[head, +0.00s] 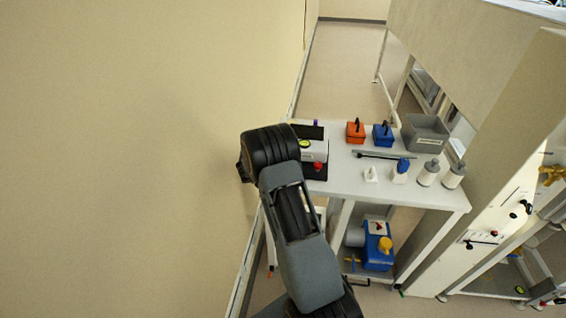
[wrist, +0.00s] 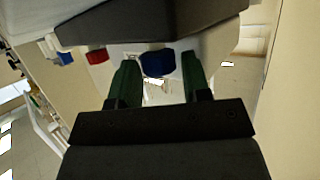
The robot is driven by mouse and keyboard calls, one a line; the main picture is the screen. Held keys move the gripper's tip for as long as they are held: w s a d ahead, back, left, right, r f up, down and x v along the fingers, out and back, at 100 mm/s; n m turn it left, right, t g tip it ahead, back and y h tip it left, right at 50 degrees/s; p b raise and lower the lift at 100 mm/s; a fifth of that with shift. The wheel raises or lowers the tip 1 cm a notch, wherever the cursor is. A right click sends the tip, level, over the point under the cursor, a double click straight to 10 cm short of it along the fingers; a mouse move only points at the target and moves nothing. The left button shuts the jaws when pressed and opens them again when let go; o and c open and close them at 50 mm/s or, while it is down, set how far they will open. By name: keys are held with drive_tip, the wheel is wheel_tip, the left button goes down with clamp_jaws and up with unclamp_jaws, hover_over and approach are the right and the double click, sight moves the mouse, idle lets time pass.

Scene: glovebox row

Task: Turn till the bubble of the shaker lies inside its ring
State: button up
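The shaker (head: 316,150) is a pale box with a dark top and dark base at the left end of the white bench. Its round yellow-green bubble level (head: 305,143) shows beside my arm, but the bubble is too small to place against the ring. A red knob (head: 318,166) is on its near side. In the wrist view a blue knob (wrist: 158,62) lies between the fingertips of my open gripper (wrist: 160,72); I cannot tell whether they touch it. A red knob (wrist: 97,56) and another blue knob (wrist: 65,57) are further left. My arm hides the gripper in the head view.
On the bench (head: 335,185) stand an orange box (head: 355,133), a blue box (head: 382,135), a grey bin (head: 425,133) and several bottles. A dark rod (head: 382,155) lies between. A blue pump-like device (head: 378,248) sits below. A bare wall is close on the left.

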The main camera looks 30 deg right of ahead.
drive_tip(key=shift+a, duration=0.1)
drive_tip(key=shift+b+v, duration=0.6)
drive_tip(key=shift+v, duration=3.05)
drive_tip(key=shift+r, duration=0.1)
